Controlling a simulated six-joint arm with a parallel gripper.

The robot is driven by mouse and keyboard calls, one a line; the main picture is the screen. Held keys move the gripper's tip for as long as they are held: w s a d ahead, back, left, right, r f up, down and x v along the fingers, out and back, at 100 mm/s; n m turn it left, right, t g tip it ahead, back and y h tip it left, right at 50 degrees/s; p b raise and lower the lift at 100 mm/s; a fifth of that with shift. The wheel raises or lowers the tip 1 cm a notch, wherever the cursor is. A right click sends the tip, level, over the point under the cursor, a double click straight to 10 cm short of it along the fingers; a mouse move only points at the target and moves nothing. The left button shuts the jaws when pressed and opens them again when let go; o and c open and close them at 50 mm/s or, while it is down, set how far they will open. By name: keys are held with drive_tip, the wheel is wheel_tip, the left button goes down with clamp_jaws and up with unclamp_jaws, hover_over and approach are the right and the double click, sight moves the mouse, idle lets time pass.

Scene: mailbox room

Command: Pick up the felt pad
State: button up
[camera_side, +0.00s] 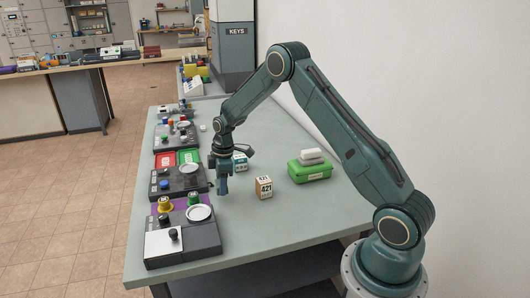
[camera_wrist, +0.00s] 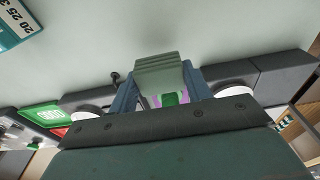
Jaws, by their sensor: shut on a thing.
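My gripper (camera_side: 223,190) hangs over the green-grey table, just right of the row of dark control boxes. In the wrist view its blue fingers (camera_wrist: 166,92) are shut on a grey-green block with ridged layers, which looks like the felt pad (camera_wrist: 160,74). The pad sits between the fingertips. In the side view I cannot make out the pad apart from the gripper, nor how far it is above the table.
Dark control boxes (camera_side: 206,243) with knobs and round white plates line the table's left side. A number block (camera_side: 264,187) stands right of my gripper, a teal one (camera_side: 240,161) behind it. A green case (camera_side: 310,172) carries a pale block (camera_side: 312,155). The table's near part is clear.

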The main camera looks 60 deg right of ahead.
wheel_tip(320, 180, up, 16)
drive_tip(key=shift+r, duration=0.2)
drive_tip(key=shift+s, duration=0.1)
idle(0.7)
